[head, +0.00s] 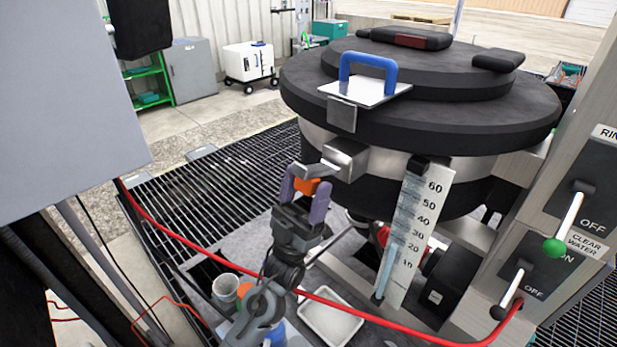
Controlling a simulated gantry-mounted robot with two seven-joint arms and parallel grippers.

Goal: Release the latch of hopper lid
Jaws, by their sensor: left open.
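The hopper lid (440,110) is a wide black disc, seated flat on the hopper, with a blue handle (368,62) on a pale plate. The latch (345,157) is a grey metal block on the hopper's front rim, below a metal tab hanging from the lid. Its lever (316,170) points left, with an orange part (306,186) at its end. My left gripper (305,184) is open, with its purple fingertips on either side of the orange part. I cannot tell if they touch it. My right gripper is not in view.
A level gauge (415,225) stands right of the latch. A panel with switches (573,215) is at the right. A red hose (400,329) crosses the front. A white tray (330,322) and a grey cup (226,288) sit below my gripper. A grey cabinet (60,90) fills the upper left.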

